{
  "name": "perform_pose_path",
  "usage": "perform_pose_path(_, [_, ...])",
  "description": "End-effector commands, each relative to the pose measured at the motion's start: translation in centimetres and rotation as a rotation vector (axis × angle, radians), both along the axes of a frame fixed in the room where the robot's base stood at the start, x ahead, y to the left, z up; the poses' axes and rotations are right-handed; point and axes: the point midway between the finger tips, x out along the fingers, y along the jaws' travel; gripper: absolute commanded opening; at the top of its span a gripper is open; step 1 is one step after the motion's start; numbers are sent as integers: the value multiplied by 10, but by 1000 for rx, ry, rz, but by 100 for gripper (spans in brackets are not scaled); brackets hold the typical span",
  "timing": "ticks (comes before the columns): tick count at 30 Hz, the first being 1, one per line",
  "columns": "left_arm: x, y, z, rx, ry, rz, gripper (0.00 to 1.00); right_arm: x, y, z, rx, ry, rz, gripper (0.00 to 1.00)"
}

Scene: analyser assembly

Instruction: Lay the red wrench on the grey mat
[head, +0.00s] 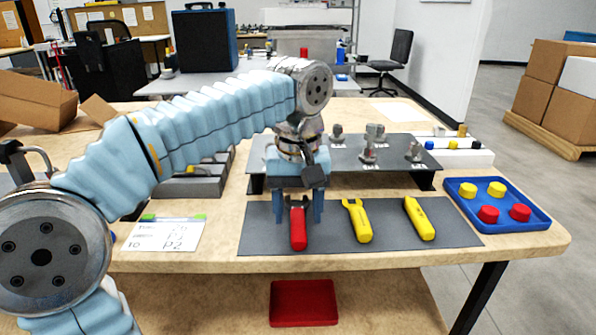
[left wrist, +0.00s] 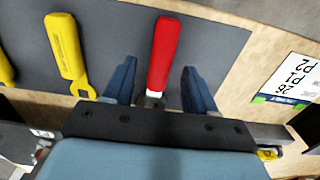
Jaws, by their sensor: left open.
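The red wrench (head: 298,228) lies on the left part of the grey mat (head: 270,241), its red handle toward the table's front edge. My left gripper (head: 299,217) is above the mat with its blue fingers apart, one on each side of the wrench. In the left wrist view the wrench (left wrist: 163,55) shows between the two open fingers (left wrist: 158,85), with visible gaps on both sides. Its metal head is partly hidden by the gripper body. My right gripper is in neither view.
A yellow wrench (head: 358,221) and another yellow tool (head: 419,218) lie on the mat to the right. A blue tray (head: 533,227) with red and yellow pieces stands at the right. A raised dark shelf (head: 400,142) with metal parts stands behind. A card (head: 160,236) lies left.

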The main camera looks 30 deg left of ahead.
Motion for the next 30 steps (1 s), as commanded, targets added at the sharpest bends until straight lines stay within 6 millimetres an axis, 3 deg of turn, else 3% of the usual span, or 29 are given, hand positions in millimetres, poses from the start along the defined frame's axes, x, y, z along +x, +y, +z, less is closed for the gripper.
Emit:
perform_pose_path(6, [1,-1,59,-2,-3,-1,56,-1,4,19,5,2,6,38])
perform_pose_path(13, [0,-1,105,-1,-2,-1,56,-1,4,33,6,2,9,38])
perform_pose_path(18, [-1,-1,119,0,0,-1,56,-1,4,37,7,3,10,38])
perform_pose_path(30, [-1,-1,120,0,0,0,56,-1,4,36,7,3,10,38])
